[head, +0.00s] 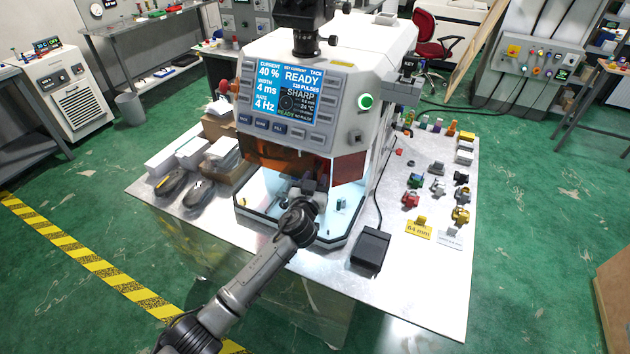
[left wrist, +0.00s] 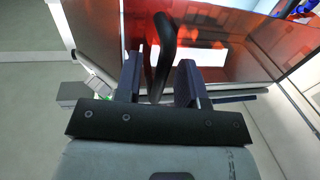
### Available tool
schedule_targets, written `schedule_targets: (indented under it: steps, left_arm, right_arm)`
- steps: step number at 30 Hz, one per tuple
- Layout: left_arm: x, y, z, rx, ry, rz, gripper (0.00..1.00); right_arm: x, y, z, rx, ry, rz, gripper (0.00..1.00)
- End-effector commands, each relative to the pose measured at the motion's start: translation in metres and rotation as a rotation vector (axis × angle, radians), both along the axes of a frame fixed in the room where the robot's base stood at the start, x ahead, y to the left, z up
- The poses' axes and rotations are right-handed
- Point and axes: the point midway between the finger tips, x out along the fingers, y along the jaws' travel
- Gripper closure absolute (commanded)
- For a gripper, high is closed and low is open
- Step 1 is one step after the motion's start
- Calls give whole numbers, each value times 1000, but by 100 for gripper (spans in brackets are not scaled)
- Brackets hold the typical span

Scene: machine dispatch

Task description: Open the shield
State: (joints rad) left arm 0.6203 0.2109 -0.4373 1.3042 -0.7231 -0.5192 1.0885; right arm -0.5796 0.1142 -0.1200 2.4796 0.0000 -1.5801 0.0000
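The shield (head: 270,158) is an amber, see-through panel on the front of the white machine, below its display. Its lower edge sits above the brightly lit work chamber. In the left wrist view the shield (left wrist: 235,45) fills the top as a red-orange sheet. A dark curved handle (left wrist: 164,45) stands in front of it. My left gripper (head: 308,188) is at the chamber front, just below the shield. In the wrist view its two fingers (left wrist: 160,82) are apart, with the handle's lower end between them. A gap shows between the handle and the right finger. My right gripper is not in view.
The machine's chamber tray (head: 255,212) has a dark rim under my gripper. A black pedal-like box (head: 371,247) with a cable lies to the right. Several small parts and tags stand on the table's right side. Boxes and dark pouches (head: 199,194) lie to the left.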

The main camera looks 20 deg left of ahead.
Motion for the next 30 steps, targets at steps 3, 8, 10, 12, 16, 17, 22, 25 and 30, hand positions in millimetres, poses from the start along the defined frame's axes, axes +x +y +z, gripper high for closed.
schedule_targets:
  steps: [3, 8, 10, 12, 16, 17, 22, 25, 30]
  left_arm:
    - [1, 0, 0, 0, 0, 0, 64]
    - [1, 0, 0, 0, 0, 0, 64]
    - [1, 0, 0, 0, 0, 0, 67]
    - [1, 0, 0, 0, 0, 0, 73]
    - [1, 0, 0, 0, 0, 0, 86]
    - [1, 0, 0, 0, 0, 0, 89]
    - [1, 0, 0, 0, 0, 0, 100]
    - [1, 0, 0, 0, 0, 0, 100]
    - [1, 0, 0, 0, 0, 0, 100]
  right_arm:
    - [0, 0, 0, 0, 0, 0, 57]
    - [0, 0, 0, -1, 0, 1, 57]
    - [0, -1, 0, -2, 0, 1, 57]
    - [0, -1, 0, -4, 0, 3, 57]
    - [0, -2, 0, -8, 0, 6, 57]
    - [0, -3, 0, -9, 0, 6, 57]
    - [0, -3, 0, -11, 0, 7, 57]
    - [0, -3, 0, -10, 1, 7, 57]
    - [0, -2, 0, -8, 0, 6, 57]
